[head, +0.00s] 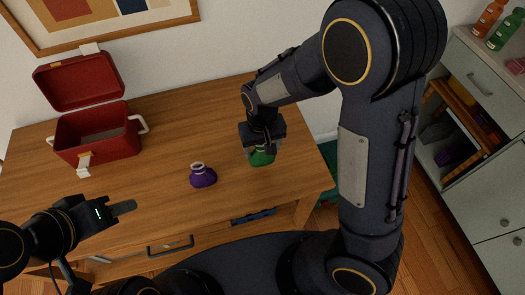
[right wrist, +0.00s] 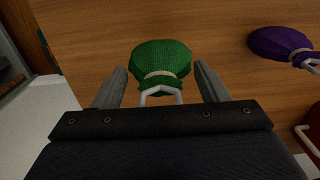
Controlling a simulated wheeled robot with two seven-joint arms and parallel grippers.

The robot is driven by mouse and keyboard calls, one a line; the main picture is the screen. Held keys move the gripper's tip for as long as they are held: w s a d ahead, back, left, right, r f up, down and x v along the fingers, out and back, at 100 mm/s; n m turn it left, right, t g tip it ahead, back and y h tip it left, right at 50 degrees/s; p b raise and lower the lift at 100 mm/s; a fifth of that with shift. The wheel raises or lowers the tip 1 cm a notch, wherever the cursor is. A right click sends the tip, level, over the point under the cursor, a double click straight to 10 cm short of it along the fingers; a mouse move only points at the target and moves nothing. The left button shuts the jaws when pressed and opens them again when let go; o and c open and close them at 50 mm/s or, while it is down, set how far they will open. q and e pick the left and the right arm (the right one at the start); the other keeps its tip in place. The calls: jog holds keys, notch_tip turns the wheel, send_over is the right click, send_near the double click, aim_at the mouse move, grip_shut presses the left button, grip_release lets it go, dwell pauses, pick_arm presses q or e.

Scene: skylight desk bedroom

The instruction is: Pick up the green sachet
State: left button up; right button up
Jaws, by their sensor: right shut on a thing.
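The green sachet (head: 262,158) is at the right part of the wooden desk, under my right gripper (head: 262,148), which partly covers it. In the right wrist view the sachet (right wrist: 162,62) has a pale tie and a white loop, and sits between the two fingers of my right gripper (right wrist: 160,76). The gripper is shut on it. I cannot tell whether the sachet touches the desk. My left gripper (head: 122,208) hangs near the desk's front left, away from the sachet, holding nothing visible; its finger gap cannot be made out.
A purple sachet (head: 203,176) stands left of the green one; it also shows in the right wrist view (right wrist: 280,43). An open red box (head: 100,151) with raised lid is at the desk's back left. The desk (head: 175,125) is bare between them. A shelf cabinet (head: 490,175) stands right.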

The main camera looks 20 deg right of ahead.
jog(key=s+a+r+b, duration=0.1)
jog(key=s+a+r, duration=0.4)
jog(key=a+r, duration=0.4)
jog(key=a, duration=0.4)
jog(key=shift+s+r+b, duration=0.15)
jog(key=shift+r+b, duration=0.15)
jog(key=shift+d, duration=0.1)
